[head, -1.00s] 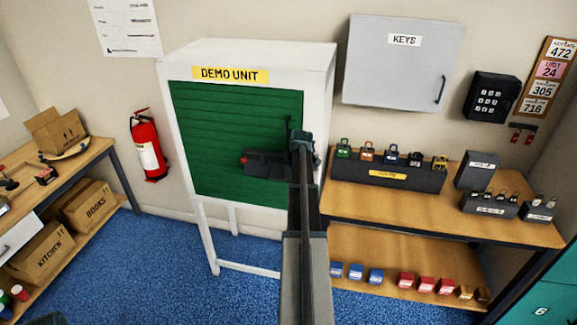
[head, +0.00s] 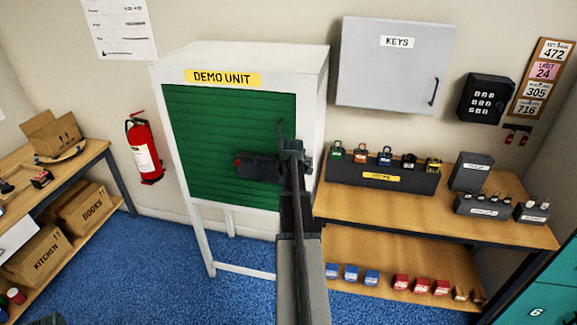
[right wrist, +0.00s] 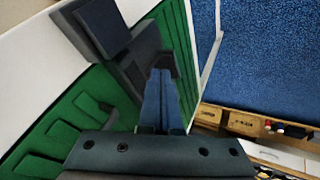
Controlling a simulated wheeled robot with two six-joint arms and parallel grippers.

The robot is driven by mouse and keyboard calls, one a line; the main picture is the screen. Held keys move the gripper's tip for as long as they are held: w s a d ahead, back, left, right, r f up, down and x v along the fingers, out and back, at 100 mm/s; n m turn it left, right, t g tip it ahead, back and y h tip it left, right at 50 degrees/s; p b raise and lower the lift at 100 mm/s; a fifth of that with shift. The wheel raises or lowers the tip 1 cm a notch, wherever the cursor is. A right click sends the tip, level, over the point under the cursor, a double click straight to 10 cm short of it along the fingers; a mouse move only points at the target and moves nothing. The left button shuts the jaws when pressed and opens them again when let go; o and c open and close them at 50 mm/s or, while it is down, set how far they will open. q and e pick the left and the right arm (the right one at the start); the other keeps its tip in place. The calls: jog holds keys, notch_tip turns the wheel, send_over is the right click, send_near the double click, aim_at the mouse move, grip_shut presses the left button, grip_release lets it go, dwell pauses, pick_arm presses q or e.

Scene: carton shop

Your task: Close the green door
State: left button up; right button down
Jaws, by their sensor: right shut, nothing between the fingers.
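The green door (head: 215,125) is a slatted panel in the front of the white cabinet (head: 290,65) labelled DEMO UNIT. In the head view it looks nearly in line with its frame; I cannot tell whether it is fully shut. My right gripper (head: 260,167) is in front of the door's right half and hides part of it. In the right wrist view the right gripper (right wrist: 162,85) is shut and empty, with the green door (right wrist: 75,125) close behind it; contact is unclear. A dark block (right wrist: 95,22) shows at upper left there. My left gripper is not in view.
A wooden bench (head: 480,215) with padlocks stands right of the cabinet, under a grey key box (head: 395,65). A red fire extinguisher (head: 143,150) hangs at left, beside a bench with cartons (head: 55,133). Blue carpet (head: 150,260) in front is clear.

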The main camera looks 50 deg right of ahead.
jog(key=p+v, duration=0.6)
jog(key=v, duration=0.3)
jog(key=shift+s+d+r, duration=0.15)
jog(key=shift+s+r, duration=0.05)
jog(key=shift+s, duration=0.25)
